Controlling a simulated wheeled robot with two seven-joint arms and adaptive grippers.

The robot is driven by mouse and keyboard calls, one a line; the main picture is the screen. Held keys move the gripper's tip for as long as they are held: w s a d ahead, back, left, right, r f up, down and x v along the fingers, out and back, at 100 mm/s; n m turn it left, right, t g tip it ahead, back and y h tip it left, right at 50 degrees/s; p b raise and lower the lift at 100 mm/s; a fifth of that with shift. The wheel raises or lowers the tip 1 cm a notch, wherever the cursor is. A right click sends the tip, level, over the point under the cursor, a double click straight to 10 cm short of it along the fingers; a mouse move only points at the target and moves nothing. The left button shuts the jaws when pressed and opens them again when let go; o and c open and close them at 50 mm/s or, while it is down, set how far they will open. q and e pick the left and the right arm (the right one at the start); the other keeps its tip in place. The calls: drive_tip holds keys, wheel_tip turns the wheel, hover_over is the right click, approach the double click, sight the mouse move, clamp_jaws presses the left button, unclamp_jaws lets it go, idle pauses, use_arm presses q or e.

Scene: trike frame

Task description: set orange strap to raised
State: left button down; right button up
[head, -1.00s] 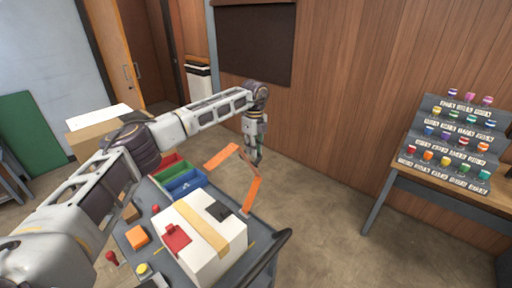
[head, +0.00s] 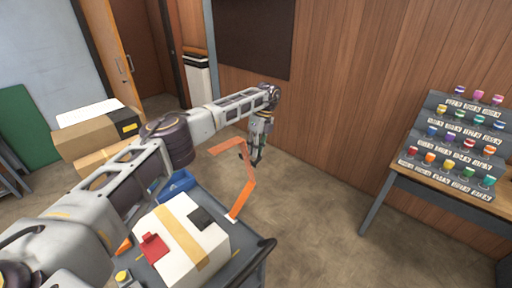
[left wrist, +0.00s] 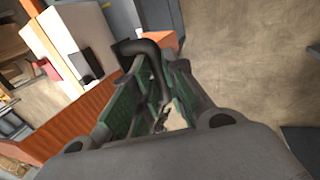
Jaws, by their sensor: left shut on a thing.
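The orange strap (head: 246,188) rises from the far right edge of the grey cart, beside the white box. It bends near my left gripper, and its free end reaches left above the cart. The exact contact is too small to tell in the head view. In the left wrist view, a broad orange band of the strap (left wrist: 84,118) runs along the left of my green-sided fingers (left wrist: 160,112). My right gripper is not in view.
The white box (head: 183,238) with a tan band and red patch stands on the cart (head: 252,252). A blue bin (head: 178,184) is partly behind my arm. A dark handle (head: 268,243) sticks out at the cart's right. Open floor lies right of it, before a bottle rack (head: 455,145).

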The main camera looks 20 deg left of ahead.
use_arm(q)
drive_tip(key=shift+w+f, duration=0.25)
drive_tip(key=shift+f, duration=0.25)
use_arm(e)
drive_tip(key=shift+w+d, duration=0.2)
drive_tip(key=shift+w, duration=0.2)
use_arm(q)
drive_tip(key=c, duration=1.5)
unclamp_jaws()
drive_tip(key=shift+a, duration=0.1)
drive_tip(key=shift+o, duration=0.2)
drive_tip(key=shift+r, duration=0.15)
drive_tip(key=shift+w+r, duration=0.1)
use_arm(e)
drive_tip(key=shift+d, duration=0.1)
use_arm(q)
drive_tip(key=shift+r, duration=0.1)
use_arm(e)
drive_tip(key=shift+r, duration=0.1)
use_arm(q)
drive_tip(key=v, duration=0.6)
drive_tip(key=shift+w+d+r, duration=0.2)
drive_tip(key=shift+d+r, duration=0.1)
drive_tip(key=shift+r, duration=0.05)
